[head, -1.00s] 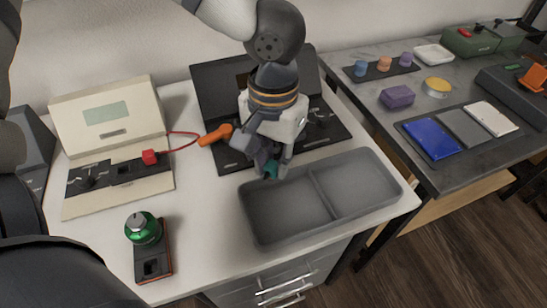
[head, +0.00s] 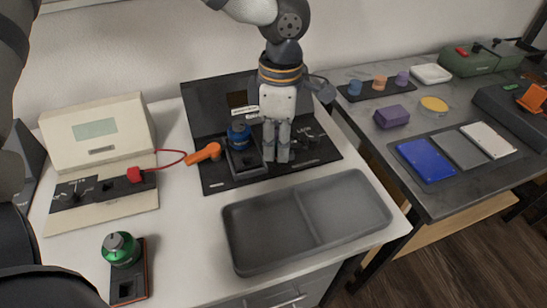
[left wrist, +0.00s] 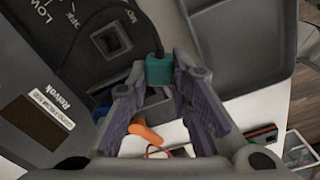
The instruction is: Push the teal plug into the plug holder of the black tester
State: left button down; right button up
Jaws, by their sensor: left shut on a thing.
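The black tester (head: 215,178) lies open on the white bench, with its dark lid raised behind. My left gripper (head: 277,157) points down over the right half of its panel, right of a dark block with a blue knob. The teal plug (left wrist: 158,70) shows in the left wrist view between my fingertips (left wrist: 158,75), which are shut on it, and a dark cable leaves its top. In the head view the fingers hide the plug. A square socket (left wrist: 110,39) on the tester panel is beside the plug, apart from it. I cannot tell which opening is the plug holder. My right gripper is not in view.
A grey two-part tray (head: 235,250) is in front of the tester. A cream tester (head: 97,140) with a red plug (head: 134,174) and an orange probe (head: 204,153) is left. A green-knobbed block (head: 126,285) is front left. The blue-knobbed block (head: 243,160) is close to my fingers.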

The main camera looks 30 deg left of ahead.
pick_arm(q)
jog(key=w+n, duration=0.1)
jog(key=n, duration=0.3)
jog(key=w+r+n, duration=0.1)
jog(key=w+n, duration=0.1)
jog(key=n, duration=0.3)
jog(key=w+a+n, duration=0.1)
jog(key=n, duration=0.4)
jog(key=shift+w+a+r, duration=0.1)
jog(key=shift+w+r, duration=0.1)
jog(key=f+n+b, duration=0.1)
jog(key=n, duration=0.1)
jog(key=w+f+n+b, duration=0.1)
jog(key=f+n, duration=0.1)
jog(key=shift+w+a+f+n, duration=0.1)
jog(key=shift+a+f+n, duration=0.1)
jog(key=shift+n, duration=0.1)
jog(key=shift+f, duration=0.7)
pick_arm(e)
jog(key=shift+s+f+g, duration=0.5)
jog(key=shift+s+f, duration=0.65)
pick_arm(q)
jog(key=shift+r, duration=0.1)
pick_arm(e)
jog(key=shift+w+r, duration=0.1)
pick_arm(q)
jog(key=shift+p, duration=0.3)
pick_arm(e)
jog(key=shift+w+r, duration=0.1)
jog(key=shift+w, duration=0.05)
